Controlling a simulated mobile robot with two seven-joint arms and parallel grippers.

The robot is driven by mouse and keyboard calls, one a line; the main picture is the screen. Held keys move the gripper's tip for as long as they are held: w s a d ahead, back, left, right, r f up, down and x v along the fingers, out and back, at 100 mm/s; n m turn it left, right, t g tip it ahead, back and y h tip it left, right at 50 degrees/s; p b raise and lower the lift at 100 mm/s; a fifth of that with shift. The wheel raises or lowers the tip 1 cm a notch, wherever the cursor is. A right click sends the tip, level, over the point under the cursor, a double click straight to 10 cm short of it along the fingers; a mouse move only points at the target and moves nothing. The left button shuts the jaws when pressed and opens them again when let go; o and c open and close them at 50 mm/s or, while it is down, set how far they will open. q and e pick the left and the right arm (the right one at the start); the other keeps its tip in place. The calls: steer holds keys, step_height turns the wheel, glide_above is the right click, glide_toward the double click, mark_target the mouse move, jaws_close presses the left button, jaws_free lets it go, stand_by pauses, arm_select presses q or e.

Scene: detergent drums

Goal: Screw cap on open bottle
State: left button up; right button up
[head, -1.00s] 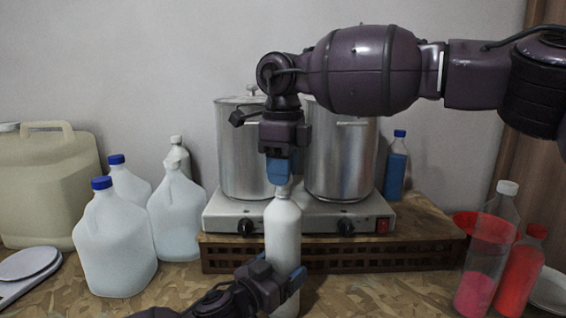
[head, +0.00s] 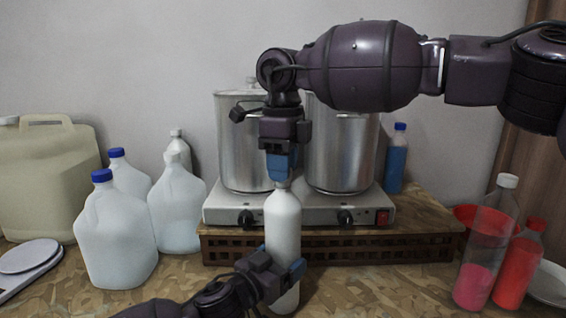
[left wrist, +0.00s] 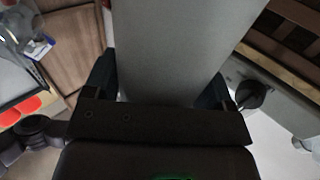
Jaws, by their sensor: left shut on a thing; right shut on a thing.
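A white bottle (head: 284,222) stands upright at the front middle of the table in the head view. My left gripper (head: 283,274) is shut around its lower body. The bottle also fills the middle of the left wrist view (left wrist: 168,45), between the fingers of the left gripper (left wrist: 165,90). My right gripper (head: 281,172) points straight down over the bottle's neck, with its blue fingers shut at the bottle's top. The cap is hidden between those fingers, so I cannot tell how it sits on the neck.
Two steel pots (head: 342,150) stand on a hot plate (head: 300,212) on a wooden crate (head: 418,247) behind the bottle. White jugs (head: 115,240) and a scale (head: 28,257) are at left. A clear bottle (head: 488,240) and a red bottle (head: 520,262) are at right.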

steer(key=shift+f, duration=0.2)
arm_select(q)
steer(key=c, duration=0.5)
steer(key=shift+o, duration=0.2)
arm_select(e)
steer(key=m, duration=0.4)
steer(key=shift+m, duration=0.4)
steer(key=m, duration=1)
steer(key=shift+m, duration=0.4)
steer(key=m, duration=0.5)
steer(key=shift+m, duration=0.3)
steer(key=m, duration=0.6)
steer(key=shift+m, duration=0.4)
steer(key=m, duration=0.4)
steer(key=shift+f, duration=0.1)
steer(key=m, duration=0.3)
steer(key=shift+m, duration=0.4)
